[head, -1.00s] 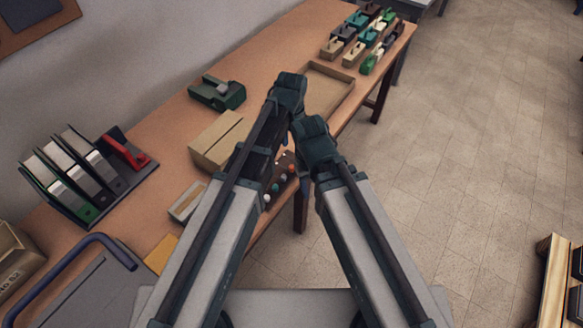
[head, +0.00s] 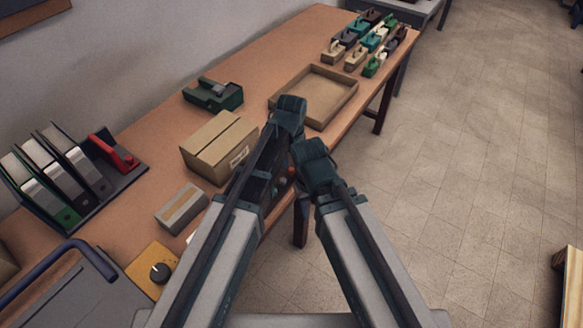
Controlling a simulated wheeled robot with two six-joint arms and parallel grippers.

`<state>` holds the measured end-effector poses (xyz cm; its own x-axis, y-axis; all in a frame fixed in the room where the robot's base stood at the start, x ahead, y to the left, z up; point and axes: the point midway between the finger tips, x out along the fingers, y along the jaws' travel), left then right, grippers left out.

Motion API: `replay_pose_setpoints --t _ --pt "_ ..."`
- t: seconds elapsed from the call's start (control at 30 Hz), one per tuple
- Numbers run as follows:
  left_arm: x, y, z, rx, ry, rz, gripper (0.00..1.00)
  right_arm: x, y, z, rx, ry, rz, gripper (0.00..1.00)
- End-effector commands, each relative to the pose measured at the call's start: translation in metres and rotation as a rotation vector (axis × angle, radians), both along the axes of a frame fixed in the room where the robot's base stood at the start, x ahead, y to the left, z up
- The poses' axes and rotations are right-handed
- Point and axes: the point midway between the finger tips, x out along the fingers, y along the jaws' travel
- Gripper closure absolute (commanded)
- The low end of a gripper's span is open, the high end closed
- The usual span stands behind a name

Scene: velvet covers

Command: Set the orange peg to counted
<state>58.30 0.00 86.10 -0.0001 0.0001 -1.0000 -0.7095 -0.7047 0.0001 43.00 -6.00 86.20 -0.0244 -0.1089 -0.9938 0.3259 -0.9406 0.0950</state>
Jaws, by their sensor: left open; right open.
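A dark peg board (head: 283,187) lies near the table's front edge, mostly hidden behind my arms. A small reddish-orange peg head (head: 291,170) shows in the gap between them. I cannot tell for sure whether it is the orange peg, nor read any marking on the board. My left gripper (head: 290,108) is over the table, beyond the board and near the cardboard tray. My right gripper (head: 314,158) is just below and right of it in the picture, by the table's front edge. Both are open and seem empty; their fingertips are hard to make out.
A cardboard box (head: 220,147), a smaller box (head: 181,208) and a yellow dial panel (head: 153,270) stand left of my arms. A shallow tray (head: 345,105), a green dispenser (head: 212,95) and several small blocks (head: 355,57) lie farther back. Binders (head: 60,172) stand at left.

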Motion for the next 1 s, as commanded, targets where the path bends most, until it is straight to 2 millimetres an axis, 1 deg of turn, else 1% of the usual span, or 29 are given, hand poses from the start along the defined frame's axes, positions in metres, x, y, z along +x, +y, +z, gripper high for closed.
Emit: replay_pose_setpoints --t 0.07,0.17,0.3,0.37,0.4,1.0 --pt "0.0000 0.0000 0.0005 0.000 0.000 0.000 0.44 0.0000 0.0001 0.0005 0.000 0.000 0.000 0.50" --pt "0.0000 0.0000 0.0005 0.000 0.000 0.000 0.60 0.0000 0.0000 0.0004 0.000 0.000 0.000 0.50" --pt "0.0000 0.0000 0.0004 0.000 0.000 0.000 0.86 0.0000 0.0000 0.0004 0.000 0.000 0.000 0.50" --pt "0.0000 0.0000 0.0004 0.000 0.000 0.000 0.96 0.0000 0.0000 0.0004 0.000 0.000 0.000 0.50" --pt "0.0000 0.0000 0.0004 0.000 0.000 0.000 1.00 0.0000 0.0000 0.0004 0.000 0.000 0.000 0.50" --pt "-0.0001 0.0001 0.0003 0.000 0.000 0.000 1.00 0.0000 0.0000 0.0003 0.000 0.000 0.000 0.50"
